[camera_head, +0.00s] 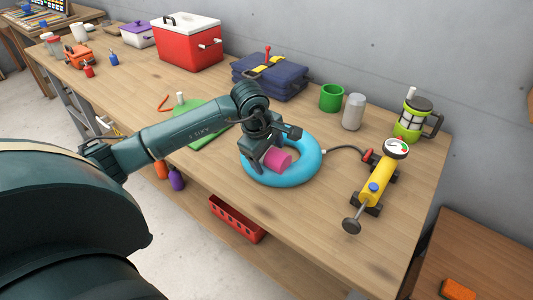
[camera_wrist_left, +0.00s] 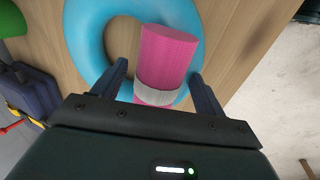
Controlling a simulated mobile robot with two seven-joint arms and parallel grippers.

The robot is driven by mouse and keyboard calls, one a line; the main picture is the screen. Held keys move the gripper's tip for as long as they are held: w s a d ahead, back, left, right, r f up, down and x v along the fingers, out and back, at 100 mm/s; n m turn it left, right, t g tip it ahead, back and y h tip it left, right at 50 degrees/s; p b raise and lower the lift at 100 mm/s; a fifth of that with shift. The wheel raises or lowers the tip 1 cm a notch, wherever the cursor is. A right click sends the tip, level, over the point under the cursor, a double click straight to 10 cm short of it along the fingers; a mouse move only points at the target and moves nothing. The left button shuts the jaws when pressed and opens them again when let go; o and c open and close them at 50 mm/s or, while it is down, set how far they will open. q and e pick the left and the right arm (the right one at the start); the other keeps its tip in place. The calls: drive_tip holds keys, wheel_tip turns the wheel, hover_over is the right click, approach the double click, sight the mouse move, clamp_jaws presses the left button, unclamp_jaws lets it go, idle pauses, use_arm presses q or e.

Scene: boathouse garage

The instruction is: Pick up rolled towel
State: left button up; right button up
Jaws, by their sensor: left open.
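The rolled towel is a pink roll (camera_head: 279,160) with a pale band around it. In the head view it lies at the blue ring (camera_head: 309,165) on the workbench, partly hidden by my left gripper (camera_head: 272,150). In the left wrist view the towel (camera_wrist_left: 168,55) sits between the two fingers of my left gripper (camera_wrist_left: 160,85), over the ring (camera_wrist_left: 90,35). The fingers stand apart on either side of the towel, with a gap visible at each side. My right gripper is not in view.
A yellow pump (camera_head: 375,185) with a gauge and hose lies right of the ring. A green cup (camera_head: 331,98), a grey cylinder (camera_head: 353,112) and a lantern (camera_head: 412,120) stand behind. Folded blue fabric (camera_head: 270,80) and a red cooler (camera_head: 185,45) are farther back.

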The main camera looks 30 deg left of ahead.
use_arm(q)
drive_tip(key=shift+c, duration=0.4)
drive_tip(key=c, duration=1)
drive_tip(key=shift+c, duration=0.2)
drive_tip(key=shift+r, duration=0.1)
